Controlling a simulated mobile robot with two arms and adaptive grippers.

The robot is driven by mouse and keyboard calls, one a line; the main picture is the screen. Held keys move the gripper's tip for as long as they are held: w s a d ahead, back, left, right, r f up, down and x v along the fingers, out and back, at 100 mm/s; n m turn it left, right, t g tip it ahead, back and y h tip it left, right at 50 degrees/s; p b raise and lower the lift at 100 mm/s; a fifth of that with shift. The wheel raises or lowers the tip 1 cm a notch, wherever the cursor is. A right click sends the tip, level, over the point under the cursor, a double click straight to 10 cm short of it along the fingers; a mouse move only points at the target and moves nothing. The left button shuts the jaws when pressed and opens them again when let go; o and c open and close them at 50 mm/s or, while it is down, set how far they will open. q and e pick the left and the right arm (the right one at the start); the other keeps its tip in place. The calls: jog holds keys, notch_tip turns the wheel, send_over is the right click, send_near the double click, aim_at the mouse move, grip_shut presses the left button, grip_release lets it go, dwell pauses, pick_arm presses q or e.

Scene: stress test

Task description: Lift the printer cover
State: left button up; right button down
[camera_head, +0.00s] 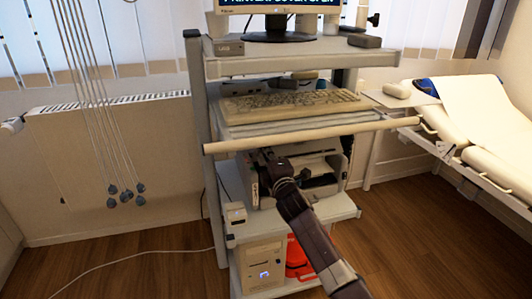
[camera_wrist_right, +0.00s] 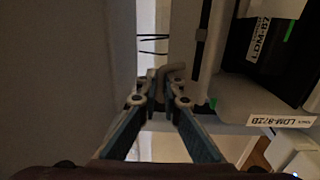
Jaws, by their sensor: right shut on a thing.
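The white printer (camera_head: 326,163) stands on the cart's middle shelf, with a dark opening showing in its front. My right gripper (camera_head: 265,156) is at the printer's left front, just below the pale bar. In the right wrist view my right gripper (camera_wrist_right: 160,92) has its fingers close together, shut on what appears to be the edge of the printer cover. The held part is mostly hidden by the fingers. The printer's light body (camera_wrist_right: 255,108), with a dark inside and labels, shows at the right there. My left gripper is not in view.
A pale bar (camera_head: 310,135) runs across the cart front, below the keyboard (camera_head: 292,103). A monitor (camera_head: 277,8) stands on top. A computer tower (camera_head: 262,268) and a red object (camera_head: 299,258) are on the lowest shelf. Cables (camera_head: 92,100) hang at left; a bed (camera_head: 475,130) is at right.

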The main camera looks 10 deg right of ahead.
jog(key=c, duration=2.4)
grip_release()
jog(key=s, duration=1.2)
jog(key=shift+d+f, duration=0.15)
jog(key=shift+f, duration=0.05)
